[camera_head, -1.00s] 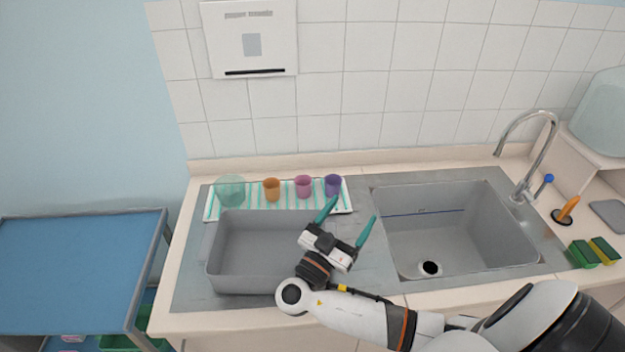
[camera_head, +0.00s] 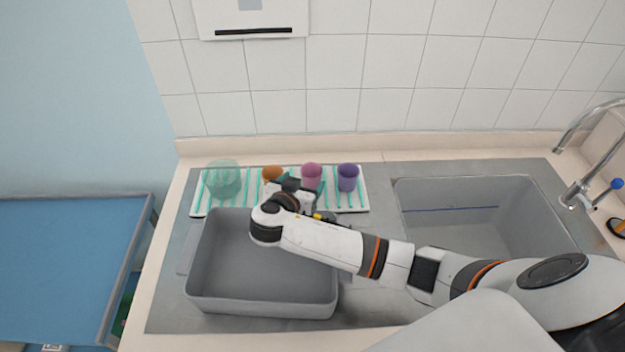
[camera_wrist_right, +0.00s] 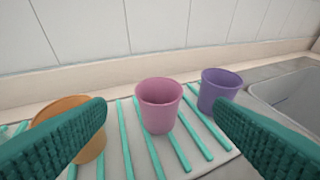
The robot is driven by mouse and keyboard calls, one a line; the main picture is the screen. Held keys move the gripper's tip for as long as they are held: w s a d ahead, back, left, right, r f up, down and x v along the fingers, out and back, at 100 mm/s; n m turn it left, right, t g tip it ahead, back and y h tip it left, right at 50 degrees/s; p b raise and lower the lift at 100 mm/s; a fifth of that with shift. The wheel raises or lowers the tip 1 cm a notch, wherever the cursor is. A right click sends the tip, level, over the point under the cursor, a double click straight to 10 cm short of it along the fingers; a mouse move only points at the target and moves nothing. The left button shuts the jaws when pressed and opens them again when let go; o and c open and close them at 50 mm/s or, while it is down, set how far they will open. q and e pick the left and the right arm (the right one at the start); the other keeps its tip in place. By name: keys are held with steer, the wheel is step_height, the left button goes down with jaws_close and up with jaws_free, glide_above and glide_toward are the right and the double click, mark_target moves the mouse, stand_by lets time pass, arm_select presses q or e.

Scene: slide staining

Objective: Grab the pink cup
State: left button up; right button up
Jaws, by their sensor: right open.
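The pink cup (camera_head: 312,176) stands upright on the white and green striped rack, between an orange cup (camera_head: 272,173) and a purple cup (camera_head: 347,177). In the right wrist view the pink cup (camera_wrist_right: 159,104) is centred just beyond and between the two green fingers. My right gripper (camera_wrist_right: 165,125) is open and empty, its left finger overlapping the orange cup and its right finger near the purple cup. In the head view my right gripper (camera_head: 292,186) is at the rack's front, its fingers mostly hidden. My left gripper is not in view.
A clear greenish bowl (camera_head: 222,179) stands at the rack's left end. A grey basin (camera_head: 262,302) lies in front of the striped rack (camera_head: 206,203). A sink (camera_head: 480,215) with a tap is at the right, and tiled wall is behind.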

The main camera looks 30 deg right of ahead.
mark_target(315, 167)
steer(key=x, duration=0.2)
steer(key=shift+w+d+f+b, duration=0.1)
steer(key=shift+d+f+b, duration=0.1)
steer(key=shift+b, duration=0.15)
steer(key=b+x, duration=0.2)
steer(key=x, duration=0.3)
steer(key=shift+w+b, duration=0.1)
steer(key=shift+b, duration=0.2)
steer(key=shift+w+d+f, duration=0.1)
steer(key=shift+w+d, duration=0.15)
steer(key=shift+w, duration=0.1)
steer(key=shift+s, duration=0.1)
steer(key=c, duration=0.3)
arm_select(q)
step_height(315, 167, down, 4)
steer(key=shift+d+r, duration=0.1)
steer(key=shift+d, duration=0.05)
arm_select(e)
steer(key=c, duration=0.7)
